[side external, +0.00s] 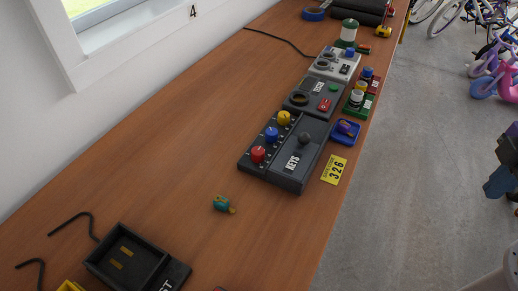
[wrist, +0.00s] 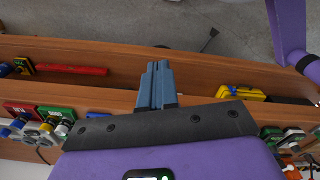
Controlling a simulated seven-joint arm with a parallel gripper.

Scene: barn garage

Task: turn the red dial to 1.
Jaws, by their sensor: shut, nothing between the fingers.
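The red dial (side external: 258,154) is on the dark control box (side external: 300,178) marked "KEYS", in the side view. It is the nearest of a row of knobs, with a blue one (side external: 271,134) and a yellow one (side external: 283,118) behind it. I cannot read the dial's setting or the numbers around it. My gripper (wrist: 158,66) is shut and empty in the wrist view, with its blue-grey fingers together. It is well away from the dial, which does not show in the wrist view.
A small teal object (side external: 221,203) and a black tray (side external: 122,255) lie nearer. A yellow "326" tag (side external: 334,170) and a blue tray (side external: 345,131) sit at right. The wooden bench (side external: 180,165) is clear left of the box.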

